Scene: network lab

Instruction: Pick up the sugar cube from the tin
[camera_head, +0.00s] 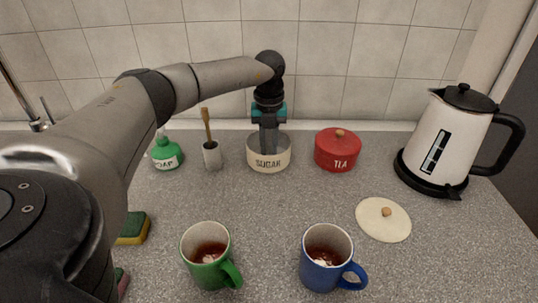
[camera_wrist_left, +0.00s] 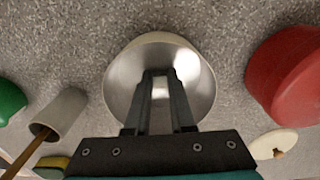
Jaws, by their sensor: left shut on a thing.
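The cream tin marked SUGAR (camera_head: 268,164) stands open on the counter near the back wall. My left gripper (camera_head: 268,143) reaches straight down into it from above. In the left wrist view the tin (camera_wrist_left: 118,88) surrounds the fingertips (camera_wrist_left: 160,76), which are shut on a small white sugar cube (camera_wrist_left: 160,88). The cube is inside the tin's outline; whether it touches the bottom cannot be told. In the head view the cube is hidden by the fingers and tin wall. My right gripper is not in view.
A red TEA tin (camera_head: 338,150) stands right of the sugar tin; a brush holder (camera_head: 212,156) and green soap bottle (camera_head: 167,154) stand left. A cream lid (camera_head: 372,222), green mug (camera_head: 206,272), blue mug (camera_head: 324,274) and kettle (camera_head: 450,140) are also on the counter.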

